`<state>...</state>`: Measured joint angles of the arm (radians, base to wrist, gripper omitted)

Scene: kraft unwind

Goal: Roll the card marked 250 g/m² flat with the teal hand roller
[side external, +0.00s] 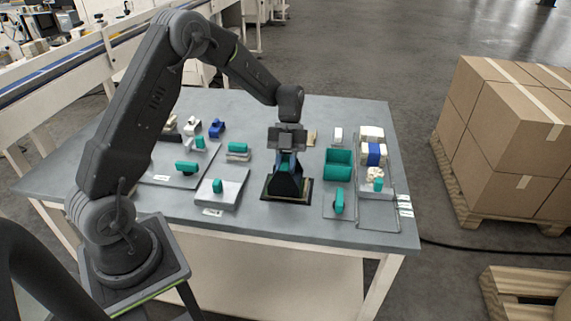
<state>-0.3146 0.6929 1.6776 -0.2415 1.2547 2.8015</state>
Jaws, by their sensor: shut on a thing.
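My gripper (286,180) points straight down over the middle of the table. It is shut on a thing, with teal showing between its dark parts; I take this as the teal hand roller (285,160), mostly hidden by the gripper. Directly below lies a dark flat pad with a tan sheet edge (307,192) showing, perhaps the card. Its marking cannot be read, and I cannot tell whether the roller touches it. Another small tan piece (311,138) lies behind the gripper.
A grey plate with a teal-handled piece (217,187) stands left of the gripper. To the right are a teal open holder (338,170), another teal piece (338,202) and a tray (377,217) with white and blue items. The table's front middle is clear.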

